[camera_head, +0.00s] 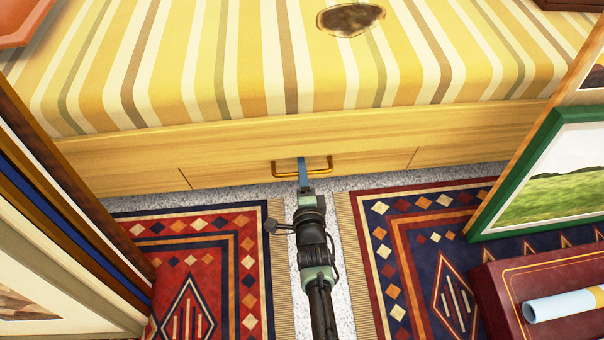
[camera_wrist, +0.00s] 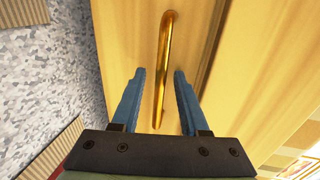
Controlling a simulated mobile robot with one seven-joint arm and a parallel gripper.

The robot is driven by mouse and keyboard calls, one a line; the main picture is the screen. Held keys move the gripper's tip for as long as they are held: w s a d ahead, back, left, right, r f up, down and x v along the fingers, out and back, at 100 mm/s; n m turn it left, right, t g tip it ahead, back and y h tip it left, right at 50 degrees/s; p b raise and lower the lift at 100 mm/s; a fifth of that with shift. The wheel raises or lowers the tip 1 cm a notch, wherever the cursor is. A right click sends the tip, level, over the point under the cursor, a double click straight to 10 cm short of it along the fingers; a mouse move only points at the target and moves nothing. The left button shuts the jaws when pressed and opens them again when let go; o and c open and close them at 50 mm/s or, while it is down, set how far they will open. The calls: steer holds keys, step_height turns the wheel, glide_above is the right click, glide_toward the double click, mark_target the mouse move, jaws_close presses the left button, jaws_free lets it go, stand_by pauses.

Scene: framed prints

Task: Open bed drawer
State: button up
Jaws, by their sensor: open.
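The bed drawer (camera_head: 230,175) is a pale wood front low in the bed's side, and it looks shut, flush with the panels beside it. Its brass bar handle (camera_head: 318,172) runs level across the front. In the wrist view the handle (camera_wrist: 164,60) runs up the picture between the two blue fingers. In the wrist view my gripper (camera_wrist: 157,75) is open, with one finger on each side of the bar and a gap to each. I cannot tell how deep the fingers reach around it.
The bed has a striped yellow cover (camera_head: 250,60). Patterned rugs lie left (camera_head: 190,230) and right (camera_head: 385,240), with a grey speckled floor strip between. Framed prints lean at left (camera_head: 60,200) and right (camera_head: 560,170). A dark red box (camera_head: 510,310) holds a rolled paper at lower right.

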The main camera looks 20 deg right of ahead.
jaws_close()
stand_by(1.4)
